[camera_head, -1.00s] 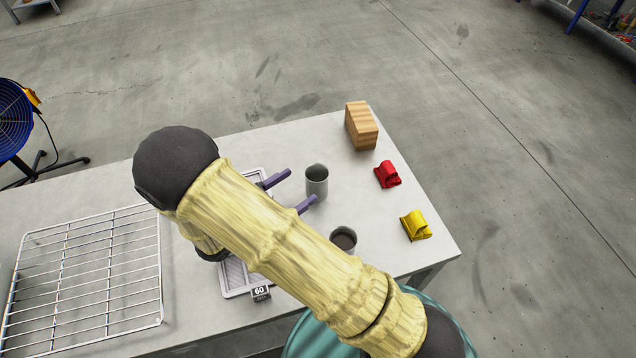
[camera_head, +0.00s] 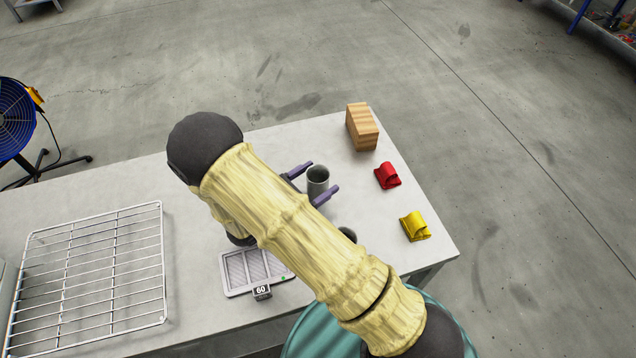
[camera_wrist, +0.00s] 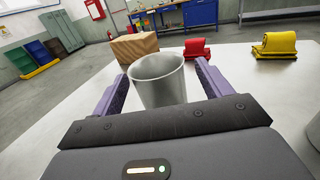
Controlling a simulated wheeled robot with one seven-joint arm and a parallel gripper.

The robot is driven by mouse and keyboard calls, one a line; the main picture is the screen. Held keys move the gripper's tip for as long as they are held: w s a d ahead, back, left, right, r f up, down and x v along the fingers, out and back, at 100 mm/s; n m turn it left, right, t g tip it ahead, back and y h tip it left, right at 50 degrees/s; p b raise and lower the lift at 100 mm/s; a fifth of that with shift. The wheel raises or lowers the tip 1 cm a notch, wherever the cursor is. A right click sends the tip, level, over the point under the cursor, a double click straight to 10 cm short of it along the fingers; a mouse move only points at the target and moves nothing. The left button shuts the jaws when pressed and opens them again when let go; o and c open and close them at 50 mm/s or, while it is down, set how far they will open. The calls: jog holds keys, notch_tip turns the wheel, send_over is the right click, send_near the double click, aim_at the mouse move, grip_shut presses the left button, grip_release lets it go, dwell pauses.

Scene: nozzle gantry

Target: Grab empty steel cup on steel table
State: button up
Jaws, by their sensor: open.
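A steel cup (camera_head: 318,184) stands upright on the steel table (camera_head: 376,262). In the wrist view the cup (camera_wrist: 158,82) looks empty, its inside bare grey. My gripper (camera_head: 325,178) is open, its purple fingers on either side of the cup; I cannot tell whether they touch it. In the wrist view the gripper (camera_wrist: 158,70) has the cup between its two fingers. A second cup (camera_head: 347,233) is mostly hidden behind my arm.
A wooden block (camera_head: 362,127), a red object (camera_head: 387,176) and a yellow object (camera_head: 415,227) lie along the table's right side.

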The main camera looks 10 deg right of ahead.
jog(key=shift+w+d, duration=0.3)
jog(key=shift+d, duration=0.05)
jog(key=c, duration=1.1)
jog(key=shift+c, duration=0.3)
jog(key=shift+r, duration=0.1)
notch_tip(320, 180, up, 10)
